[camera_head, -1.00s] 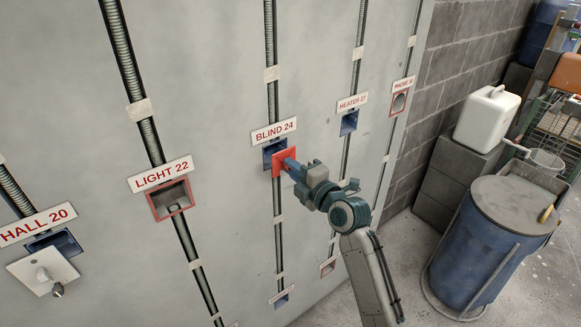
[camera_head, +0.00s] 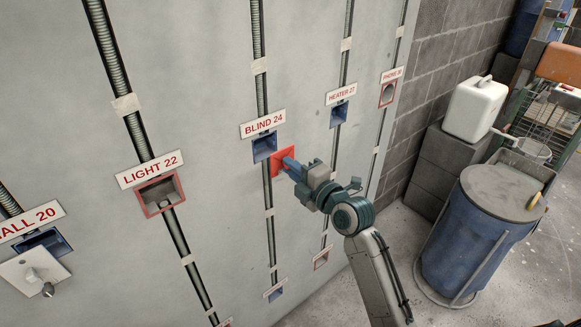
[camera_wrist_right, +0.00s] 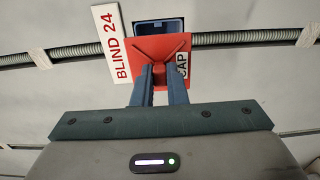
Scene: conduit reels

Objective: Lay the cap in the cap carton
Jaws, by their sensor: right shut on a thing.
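The cap is a flat red plate (camera_head: 284,160) lettered CAP. It also shows in the right wrist view (camera_wrist_right: 150,48). My right gripper (camera_head: 287,163) is shut on the cap and holds it near the wall, just beside and below the blue box under the BLIND 24 label. In the right wrist view the two blue fingers (camera_wrist_right: 158,72) meet at the cap, and the blue box (camera_wrist_right: 158,27) shows open beyond its edge. The cap does not cover the box in the head view. The cap carton is not identifiable in view. My left gripper is not in view.
The wall panel carries conduits and wall boxes labelled LIGHT 22 (camera_head: 149,169), HEATER 27 (camera_head: 341,93) and others. A white plate (camera_head: 33,272) hangs at the lower left. At right stand a blue drum (camera_head: 474,240), a white canister (camera_head: 475,108) on grey blocks, and a wire cart (camera_head: 545,125).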

